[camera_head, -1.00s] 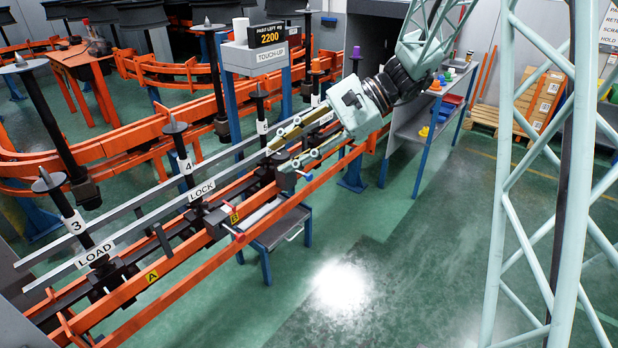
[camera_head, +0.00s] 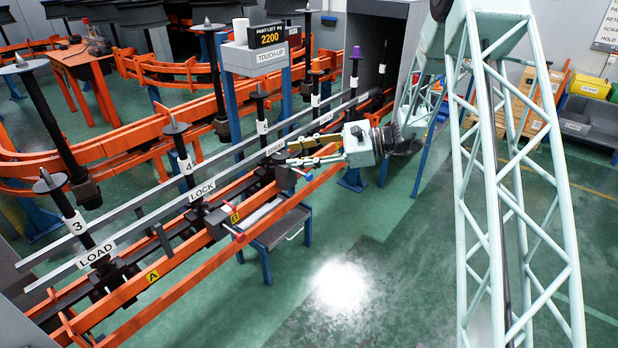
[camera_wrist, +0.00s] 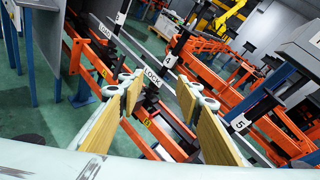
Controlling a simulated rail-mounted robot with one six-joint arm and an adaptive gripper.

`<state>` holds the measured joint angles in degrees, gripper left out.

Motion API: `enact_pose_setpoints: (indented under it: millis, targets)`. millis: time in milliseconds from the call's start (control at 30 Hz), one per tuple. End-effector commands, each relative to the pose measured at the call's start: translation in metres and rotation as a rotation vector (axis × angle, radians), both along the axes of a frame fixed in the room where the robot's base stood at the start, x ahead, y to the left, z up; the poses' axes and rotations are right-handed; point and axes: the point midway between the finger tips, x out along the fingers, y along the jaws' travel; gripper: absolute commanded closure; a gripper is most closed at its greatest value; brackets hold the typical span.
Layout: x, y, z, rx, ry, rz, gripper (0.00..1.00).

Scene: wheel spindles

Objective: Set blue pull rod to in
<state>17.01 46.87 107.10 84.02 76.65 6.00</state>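My gripper (camera_head: 290,154) is open and empty above the orange conveyor rail, pointing left along it near the SENSE-like sign. In the wrist view its two tan-padded fingers (camera_wrist: 160,93) stand apart, with the LOCK sign (camera_wrist: 152,77) seen beyond the gap. Another rod with a red end (camera_head: 237,235) sticks out of the front rail near the LOCK station. I cannot clearly make out the blue pull rod in the wrist view.
Grey guide bars (camera_head: 150,215) run along the line past numbered black spindles (camera_head: 177,150). The LOAD sign (camera_head: 96,253) is at the left. A TOUCH-UP stand (camera_head: 255,58) rises behind. A small table (camera_head: 278,232) stands below the rail. The green floor in front is open.

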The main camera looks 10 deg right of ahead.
Motion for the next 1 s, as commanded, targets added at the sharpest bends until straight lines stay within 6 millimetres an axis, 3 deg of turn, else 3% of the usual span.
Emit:
enact_pose_setpoints:
  millis: [500, 1000]
  targets:
    - [0.070, -0.053, -0.087, 0.165, 0.076, -0.202, 0.68]
    - [0.117, -0.116, -0.185, 0.310, 0.132, -0.410, 0.68]
